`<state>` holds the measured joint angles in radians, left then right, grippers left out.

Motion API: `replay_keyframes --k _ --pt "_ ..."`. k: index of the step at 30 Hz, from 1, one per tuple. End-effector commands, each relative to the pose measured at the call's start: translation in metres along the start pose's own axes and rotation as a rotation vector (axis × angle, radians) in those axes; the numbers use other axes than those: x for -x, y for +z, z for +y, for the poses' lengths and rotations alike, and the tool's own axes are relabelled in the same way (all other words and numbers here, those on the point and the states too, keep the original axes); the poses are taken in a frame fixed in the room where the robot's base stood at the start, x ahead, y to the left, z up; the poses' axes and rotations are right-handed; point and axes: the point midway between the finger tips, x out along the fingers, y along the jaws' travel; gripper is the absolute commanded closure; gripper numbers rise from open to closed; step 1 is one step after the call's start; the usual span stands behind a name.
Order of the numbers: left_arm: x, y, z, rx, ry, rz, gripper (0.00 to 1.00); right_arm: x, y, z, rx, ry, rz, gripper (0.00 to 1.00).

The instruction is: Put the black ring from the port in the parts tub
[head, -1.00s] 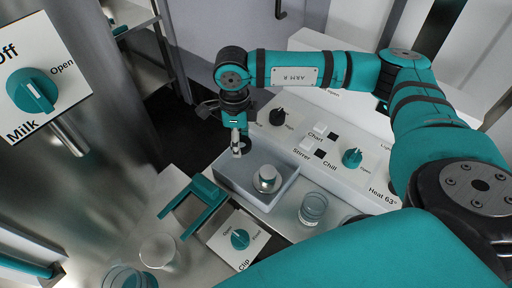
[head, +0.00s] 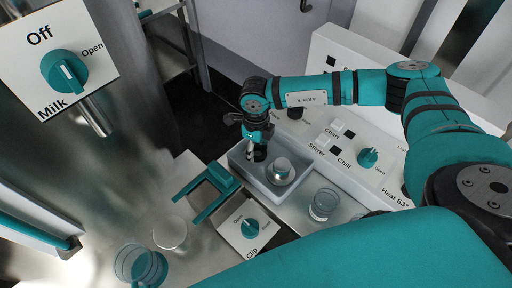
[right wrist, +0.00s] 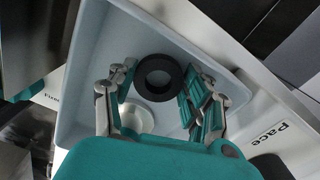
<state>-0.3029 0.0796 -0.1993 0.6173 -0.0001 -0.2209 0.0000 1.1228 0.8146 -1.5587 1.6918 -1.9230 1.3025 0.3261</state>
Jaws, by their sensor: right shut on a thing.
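The black ring (right wrist: 159,77) sits between the two fingertips of my right gripper (right wrist: 157,85) in the right wrist view. The gripper is shut on it. In the head view my right gripper (head: 257,153) points down over the back left part of the parts tub (head: 238,168), a pale grey-blue open box. The ring is small and dark there. In the right wrist view the tub's wall (right wrist: 84,80) surrounds the ring and fingers. Whether the ring touches the tub floor I cannot tell. My left gripper is not in view. I cannot make out the port.
A metal cylinder (head: 281,170) stands inside the tub, close to the gripper. A glass jar (head: 323,204) stands right of the tub. A teal bracket (head: 207,192) and a Clip knob panel (head: 247,231) lie in front. A control panel (head: 345,150) stands behind.

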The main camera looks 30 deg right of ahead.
Motion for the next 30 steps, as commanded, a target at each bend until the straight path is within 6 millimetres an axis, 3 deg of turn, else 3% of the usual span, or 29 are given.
replay_keyframes --k 11,12,17,25,30 --pt "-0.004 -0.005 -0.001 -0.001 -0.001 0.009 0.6 -0.007 0.0 0.0 0.001 0.001 -0.001 0.77" --pt "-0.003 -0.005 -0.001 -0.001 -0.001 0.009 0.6 -0.005 0.0 0.0 0.001 0.0 -0.001 0.46" --pt "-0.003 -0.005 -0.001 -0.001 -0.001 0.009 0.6 -0.005 0.0 0.0 0.001 0.0 -0.001 0.27" --pt "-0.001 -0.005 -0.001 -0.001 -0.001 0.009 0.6 -0.003 0.0 0.0 0.001 0.0 -0.001 0.27" --pt "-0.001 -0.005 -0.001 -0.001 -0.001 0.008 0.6 0.013 0.002 -0.001 0.001 -0.001 -0.006 0.27"
